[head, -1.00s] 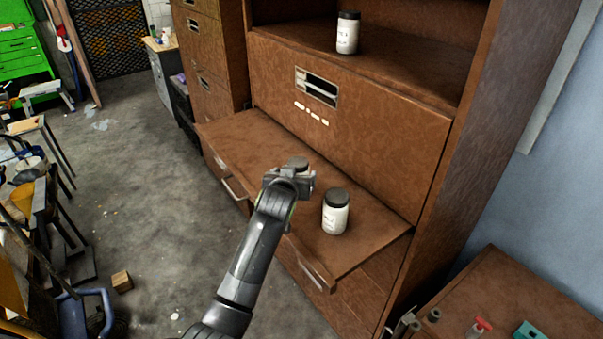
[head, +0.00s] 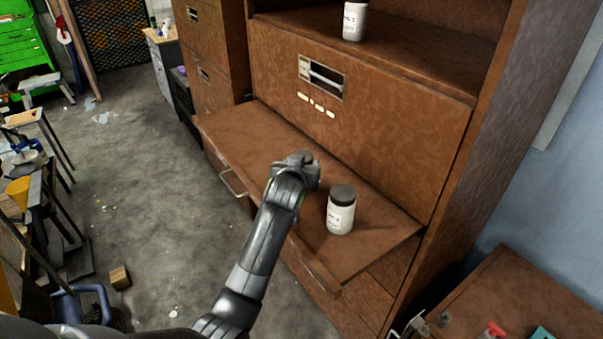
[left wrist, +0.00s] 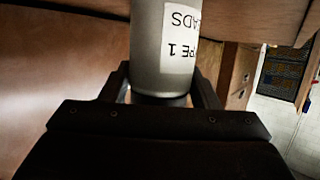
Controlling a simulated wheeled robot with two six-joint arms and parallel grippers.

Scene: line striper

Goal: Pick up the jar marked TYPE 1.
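The TYPE 1 jar (left wrist: 163,50) fills the upper middle of the left wrist view. It is a pale jar with a white label reading upside down there, "TYPE 1" partly cut off, and its dark lid is towards my palm. The fingers of my left gripper (left wrist: 163,90) lie close against both its sides and look shut on it. In the head view my left gripper (head: 300,172) is over the fold-down shelf, and the jar is mostly hidden behind it. Whether the jar is clear of the shelf I cannot tell. My right gripper is not in view.
A second white jar with a dark lid (head: 341,214) stands on the fold-down shelf (head: 245,135), just right of my left gripper. A third jar (head: 354,22) stands on the upper shelf. The cabinet's upright panel (head: 400,130) rises close behind.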

